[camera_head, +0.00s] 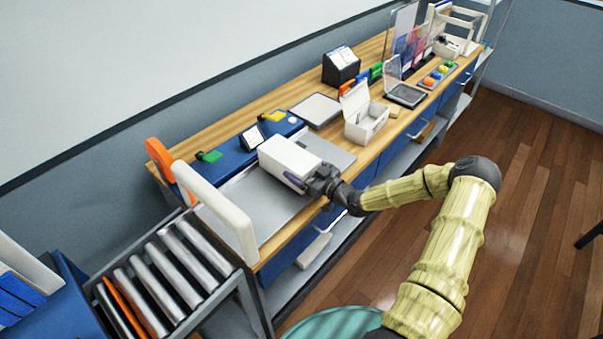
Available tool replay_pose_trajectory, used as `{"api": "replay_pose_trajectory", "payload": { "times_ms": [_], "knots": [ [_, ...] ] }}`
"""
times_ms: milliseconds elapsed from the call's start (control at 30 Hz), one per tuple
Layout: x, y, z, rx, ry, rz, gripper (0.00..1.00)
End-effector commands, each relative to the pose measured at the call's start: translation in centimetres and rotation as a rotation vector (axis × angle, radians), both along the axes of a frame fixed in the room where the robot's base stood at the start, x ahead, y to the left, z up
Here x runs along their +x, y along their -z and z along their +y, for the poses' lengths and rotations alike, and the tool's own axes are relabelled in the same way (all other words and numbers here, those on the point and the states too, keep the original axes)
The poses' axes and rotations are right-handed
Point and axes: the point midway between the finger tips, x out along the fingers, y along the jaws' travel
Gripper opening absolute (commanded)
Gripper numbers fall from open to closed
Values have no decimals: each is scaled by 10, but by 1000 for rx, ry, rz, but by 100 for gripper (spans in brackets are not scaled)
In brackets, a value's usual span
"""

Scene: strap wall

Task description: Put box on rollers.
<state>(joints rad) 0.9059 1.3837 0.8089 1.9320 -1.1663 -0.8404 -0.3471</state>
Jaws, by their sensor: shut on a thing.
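A white box (288,158) is at the near part of the wooden bench, over a grey metal plate (254,205). My gripper (312,184) is at the box's right end and is shut on it. The fingertips are partly hidden against the box. I cannot tell whether the box touches the plate or is slightly above it. The rollers (171,271) are grey cylinders in a frame at the lower left, with one orange roller among them. They are apart from the box and empty.
A white arch (222,212) stands between the plate and the rollers, with an orange ring (159,158) behind it. An open white carton (365,116) and a blue console (236,152) stand on the bench (390,133). A blue bin (50,310) is left of the rollers.

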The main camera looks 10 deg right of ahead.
Motion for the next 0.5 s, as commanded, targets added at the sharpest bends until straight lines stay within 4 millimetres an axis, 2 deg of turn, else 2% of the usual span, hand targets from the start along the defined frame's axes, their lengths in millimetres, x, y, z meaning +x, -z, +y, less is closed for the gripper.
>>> {"api": "replay_pose_trajectory", "payload": {
  "times_ms": [300,500],
  "knots": [
    [0,-51,0,-4,-1,-5,55],
    [0,-74,0,-1,-1,-3,55]
  ]
}}
